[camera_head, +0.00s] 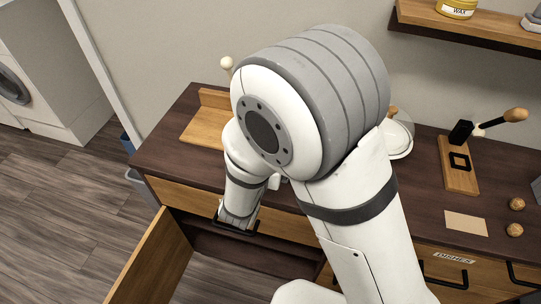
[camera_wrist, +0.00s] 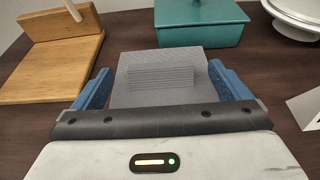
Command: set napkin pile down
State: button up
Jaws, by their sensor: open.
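The napkin pile (camera_wrist: 162,76) is a grey folded stack in the middle of the wrist view. It appears to lie flat on the dark wooden counter. My gripper (camera_wrist: 159,70) is open, with a blue finger on each side of the pile. A narrow gap seems to show beside the fingers, though contact at their bases is hard to tell. The near edge of the pile is hidden behind my gripper's dark bar. In the head view my arm hides both the pile and the fingers.
A wooden stand (camera_wrist: 50,60) is left of the pile, a teal lidded box (camera_wrist: 200,25) behind it, white dishes (camera_wrist: 292,18) at back right and a white card (camera_wrist: 306,108) at right. A cabinet door (camera_head: 153,262) hangs open below the counter (camera_head: 165,150).

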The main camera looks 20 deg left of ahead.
jog(key=x, duration=0.3)
jog(key=shift+w+f, duration=0.15)
jog(key=shift+w, duration=0.15)
jog(key=shift+a, duration=0.1)
jog(key=c, duration=1.2)
